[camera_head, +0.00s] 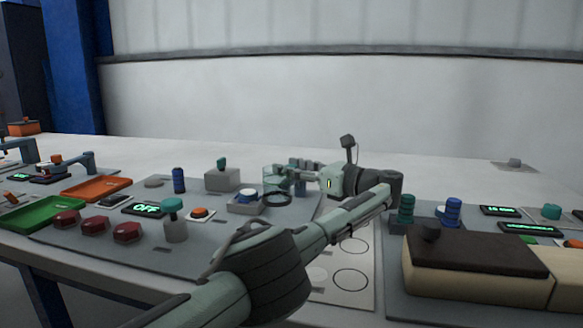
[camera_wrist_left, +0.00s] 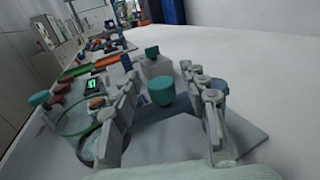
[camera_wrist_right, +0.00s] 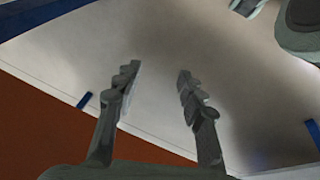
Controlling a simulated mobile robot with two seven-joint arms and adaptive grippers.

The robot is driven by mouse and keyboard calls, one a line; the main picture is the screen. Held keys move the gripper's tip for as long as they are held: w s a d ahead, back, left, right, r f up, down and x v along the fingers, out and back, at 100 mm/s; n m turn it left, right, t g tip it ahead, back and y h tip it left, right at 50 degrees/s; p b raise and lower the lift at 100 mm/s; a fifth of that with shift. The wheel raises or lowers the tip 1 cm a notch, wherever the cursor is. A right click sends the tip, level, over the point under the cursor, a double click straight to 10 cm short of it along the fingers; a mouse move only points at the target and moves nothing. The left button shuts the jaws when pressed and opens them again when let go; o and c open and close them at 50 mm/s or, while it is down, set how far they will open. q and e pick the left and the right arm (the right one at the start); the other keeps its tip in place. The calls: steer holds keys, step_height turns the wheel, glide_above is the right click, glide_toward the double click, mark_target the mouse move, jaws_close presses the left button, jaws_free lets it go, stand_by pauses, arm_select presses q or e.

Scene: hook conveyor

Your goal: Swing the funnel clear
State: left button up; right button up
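My left gripper (camera_head: 292,178) reaches in over the grey plate in the head view, pointing left. In the left wrist view the left gripper (camera_wrist_left: 168,95) is open, its fingers wide apart. A teal knob (camera_wrist_left: 161,89) shows between the fingers, and no finger visibly touches it. A clear, round-rimmed vessel, possibly the funnel, (camera_wrist_left: 78,118) shows left of the left finger, partly hidden by it. In the head view a clear greenish vessel (camera_head: 271,177) stands by the fingertips, above a dark ring (camera_head: 277,199). My right gripper (camera_wrist_right: 155,85) is open and empty in the right wrist view.
A grey box with a teal knob (camera_head: 222,178) and a blue cylinder (camera_head: 179,180) stand behind left. Red buttons (camera_head: 94,225), a green tray (camera_head: 42,213) and an orange tray (camera_head: 96,188) lie left. A dark-topped block (camera_head: 480,262) stands right.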

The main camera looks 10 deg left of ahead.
mark_target(292, 165)
arm_select(q)
steer(key=shift+r, duration=0.1)
step_height(292, 165, up, 10)
steer(key=shift+f, duration=0.1)
stand_by(0.5)
steer(key=shift+c, duration=0.2)
